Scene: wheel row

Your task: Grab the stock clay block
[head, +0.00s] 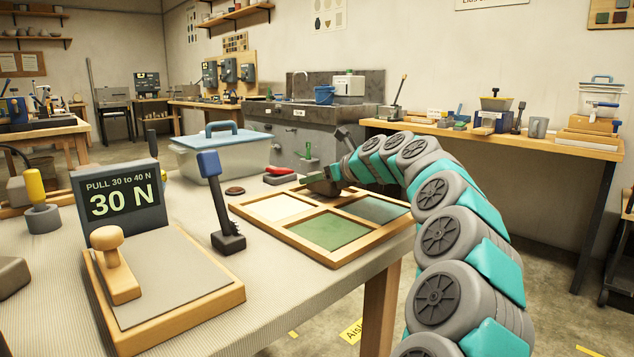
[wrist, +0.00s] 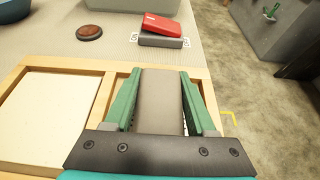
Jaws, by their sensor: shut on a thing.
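My gripper (wrist: 160,100) is shut on a grey-brown clay block (wrist: 161,88), which sits between the two green fingers in the wrist view. In the head view my gripper (head: 314,177) is at the back right of a wooden divided tray (head: 283,239), with part of the block (head: 325,188) showing dark beneath it. The tray has a cream panel, a green panel and a grey-blue panel in its compartments. The block is over the compartment beside the cream one. I cannot tell whether its underside touches the tray.
A red-topped grey item (head: 280,176) and a dark brown disc (head: 235,191) lie behind the tray. A lidded clear bin (head: 222,160) stands further back. A blue-handled tool (head: 220,205) stands left of the tray, near a force-display board (head: 165,290). Open floor lies right of the table.

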